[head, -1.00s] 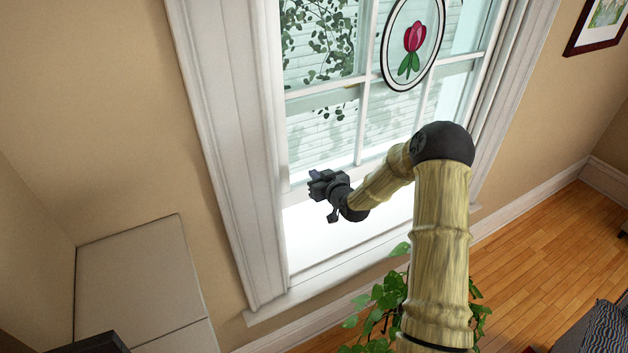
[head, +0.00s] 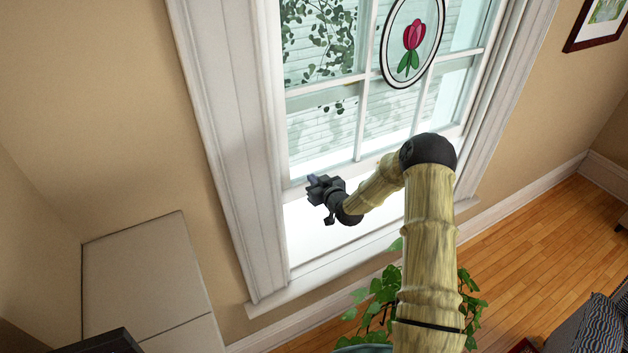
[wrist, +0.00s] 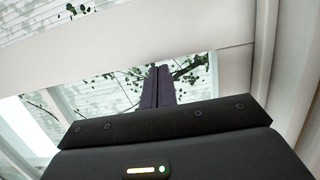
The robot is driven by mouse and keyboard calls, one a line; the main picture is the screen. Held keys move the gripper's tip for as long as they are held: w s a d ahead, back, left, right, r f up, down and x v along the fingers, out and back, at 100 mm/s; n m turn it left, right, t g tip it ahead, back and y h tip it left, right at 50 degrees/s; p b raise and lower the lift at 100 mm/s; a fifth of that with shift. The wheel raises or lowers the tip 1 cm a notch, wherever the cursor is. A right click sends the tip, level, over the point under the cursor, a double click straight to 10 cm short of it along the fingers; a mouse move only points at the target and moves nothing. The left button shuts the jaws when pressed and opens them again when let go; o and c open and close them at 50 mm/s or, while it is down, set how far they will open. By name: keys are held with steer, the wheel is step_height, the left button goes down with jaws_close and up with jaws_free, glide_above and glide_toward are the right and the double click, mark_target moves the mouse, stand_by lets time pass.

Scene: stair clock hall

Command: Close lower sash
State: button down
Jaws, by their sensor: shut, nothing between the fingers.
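The lower sash (head: 322,183) is a white window sash with several panes, raised so that a bright open gap (head: 330,238) shows between its bottom rail and the white sill (head: 340,264). My gripper (head: 318,181) is shut and empty, at the left part of the sash's bottom rail. Whether it touches the rail I cannot tell. In the wrist view the dark closed fingers (wrist: 158,86) point up toward a pale rail of the sash (wrist: 150,48), with panes and foliage around it. My arm hides the right part of the bottom rail.
A round stained-glass tulip ornament (head: 413,45) hangs before the upper panes. A leafy plant (head: 378,296) stands below the sill, partly behind my arm. A grey-white boxy piece (head: 145,270) stands at lower left.

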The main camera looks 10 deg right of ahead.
step_height(320, 180, down, 39)
steer(key=b, duration=3.1)
steer(key=shift+s+r+b, duration=0.1)
steer(key=shift+b, duration=0.25)
steer(key=shift+s+f, duration=0.1)
steer(key=shift+f, duration=0.15)
step_height(320, 180, up, 5)
steer(key=p, duration=0.3)
steer(key=v, duration=0.9)
steer(key=shift+s+d, duration=0.15)
steer(key=shift+s, duration=0.15)
steer(key=shift+w, duration=0.1)
